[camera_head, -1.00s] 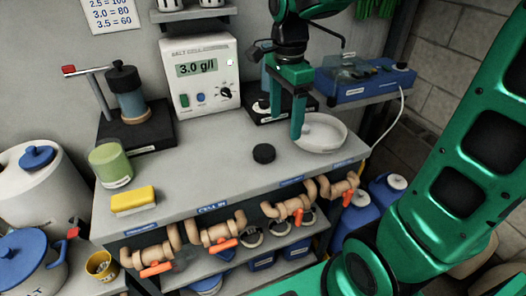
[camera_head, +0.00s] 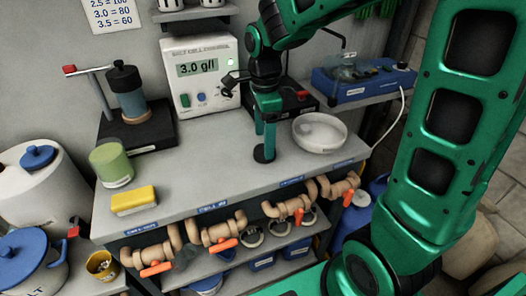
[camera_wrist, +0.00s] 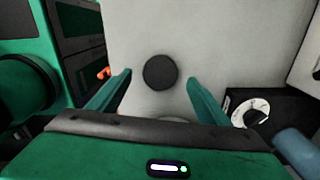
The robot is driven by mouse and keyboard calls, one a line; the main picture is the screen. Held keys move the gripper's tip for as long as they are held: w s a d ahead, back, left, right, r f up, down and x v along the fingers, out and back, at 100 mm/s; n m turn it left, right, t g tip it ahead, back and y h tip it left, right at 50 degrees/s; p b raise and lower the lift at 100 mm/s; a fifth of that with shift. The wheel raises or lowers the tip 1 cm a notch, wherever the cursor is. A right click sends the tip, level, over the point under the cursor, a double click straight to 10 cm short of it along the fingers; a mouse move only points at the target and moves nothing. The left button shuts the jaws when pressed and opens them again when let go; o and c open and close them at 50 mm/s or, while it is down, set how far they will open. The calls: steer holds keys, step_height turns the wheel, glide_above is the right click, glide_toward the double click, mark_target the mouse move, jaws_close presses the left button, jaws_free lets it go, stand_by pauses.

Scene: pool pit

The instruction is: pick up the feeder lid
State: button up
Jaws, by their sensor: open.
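The feeder lid, a small round black disc (camera_head: 263,154), lies flat on the grey bench top. It also shows in the wrist view (camera_wrist: 160,72), centred between my two green fingers and a little beyond their tips. My gripper (camera_head: 265,142) is open, pointing down just above the lid. In the head view the fingers partly cover the lid. I cannot tell whether the fingertips touch the bench. Nothing is held.
A white dish (camera_head: 320,132) stands close right of my gripper. A yellow sponge (camera_head: 134,200) and green cup (camera_head: 111,165) are at the left. The control box (camera_head: 200,75) stands behind. Orange-handled valves (camera_head: 222,234) line the front edge.

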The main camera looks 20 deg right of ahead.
steer(key=shift+w+f, duration=0.1)
steer(key=shift+f, duration=1.55)
steer(key=c, duration=1.1)
steer(key=shift+r, duration=0.15)
step_height(320, 180, up, 4)
steer(key=shift+r, duration=0.15)
steer(key=shift+s+a+r, duration=1.1)
steer(key=shift+s+a, duration=0.05)
steer(key=shift+a, duration=0.45)
steer(key=shift+s+a+r, duration=1.05)
steer(key=shift+s+a, duration=0.05)
steer(key=shift+a, duration=0.45)
steer(key=shift+s+a+r, duration=1.1)
steer(key=shift+s+a, duration=0.05)
steer(key=shift+a, duration=0.45)
